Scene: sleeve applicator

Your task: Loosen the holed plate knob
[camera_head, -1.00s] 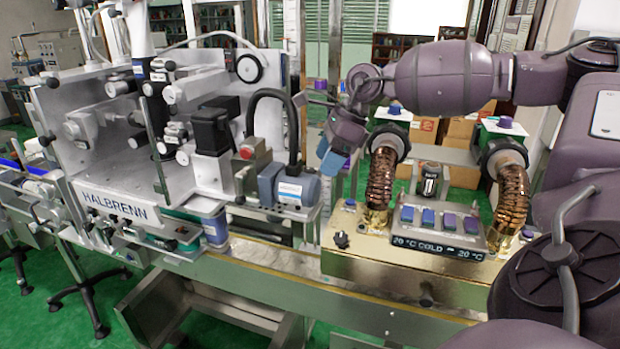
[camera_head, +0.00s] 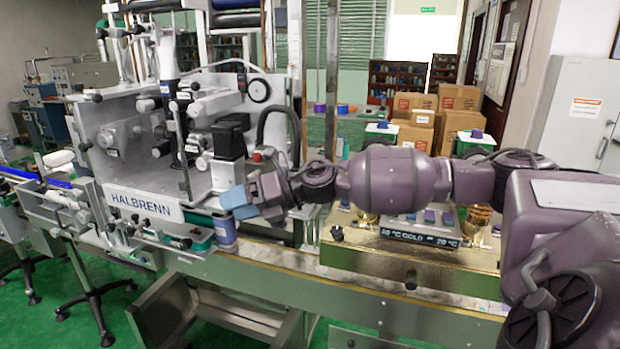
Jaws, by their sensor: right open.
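The white sleeve applicator (camera_head: 95,175) labelled HALBRENN stands on the left, with several black and silver knobs on its plate and front. I cannot tell which one is the holed plate knob. A black-rimmed round knob or dial (camera_head: 260,90) sits at the upper right of the plate. My right gripper (camera_head: 238,204), with blue fingertips, is open and looks empty. It appears in front of the machine's lower right corner, just right of the HALBRENN label (camera_head: 143,203); whether it touches anything is unclear. My left gripper is out of view.
A gold box with a temperature display (camera_head: 420,236) stands right of the machine, partly hidden by my right arm. A metal rail (camera_head: 330,290) runs along the front. Cardboard boxes (camera_head: 455,98) and a grey cabinet (camera_head: 575,110) stand behind.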

